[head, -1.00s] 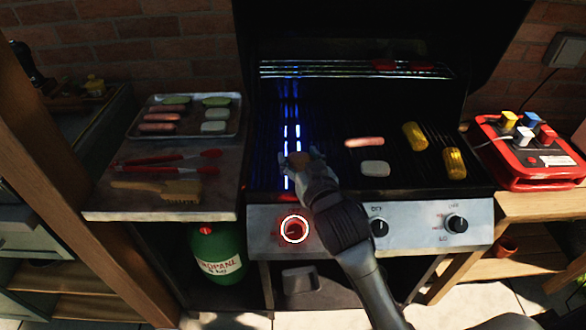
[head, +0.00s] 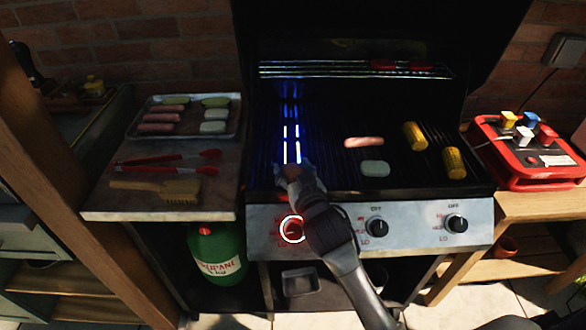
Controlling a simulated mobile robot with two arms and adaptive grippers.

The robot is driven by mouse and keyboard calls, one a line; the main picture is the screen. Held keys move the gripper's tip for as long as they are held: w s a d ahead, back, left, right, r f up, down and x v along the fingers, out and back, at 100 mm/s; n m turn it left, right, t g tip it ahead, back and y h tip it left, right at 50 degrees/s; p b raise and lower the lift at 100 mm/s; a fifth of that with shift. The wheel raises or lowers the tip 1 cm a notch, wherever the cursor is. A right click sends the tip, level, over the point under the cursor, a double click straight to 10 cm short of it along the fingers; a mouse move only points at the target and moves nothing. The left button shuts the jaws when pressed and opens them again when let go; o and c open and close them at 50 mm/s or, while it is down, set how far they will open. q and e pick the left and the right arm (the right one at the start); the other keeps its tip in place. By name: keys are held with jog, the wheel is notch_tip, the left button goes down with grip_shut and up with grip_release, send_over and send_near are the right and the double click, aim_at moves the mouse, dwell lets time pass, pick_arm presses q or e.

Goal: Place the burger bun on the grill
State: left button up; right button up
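My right gripper (head: 294,172) is low over the front left part of the grill (head: 335,185), close to its front edge. A small brown piece (head: 292,171), which looks like the burger bun, sits at its fingertips and seems held. The fingers are dark and blurred, and they hide part of the piece. I cannot tell whether the piece touches the grate. A sausage (head: 364,142), a pale oval piece (head: 375,168) and two corn cobs (head: 414,136) lie on the grill to the right. My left gripper is not in view.
Blue-white light glows along the grill's left side. The left shelf holds a food tray (head: 133,132), red tongs (head: 170,160) and a brush (head: 180,191). The left knob (head: 293,229) has a lit ring.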

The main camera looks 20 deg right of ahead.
jog(key=o, duration=0.4)
jog(key=shift+o, duration=0.2)
jog(key=shift+r, duration=0.15)
jog(key=shift+s, duration=0.35)
jog(key=s+r, duration=0.1)
jog(key=s, duration=1)
jog(key=shift+s+r, duration=0.15)
jog(key=shift+r, duration=0.25)
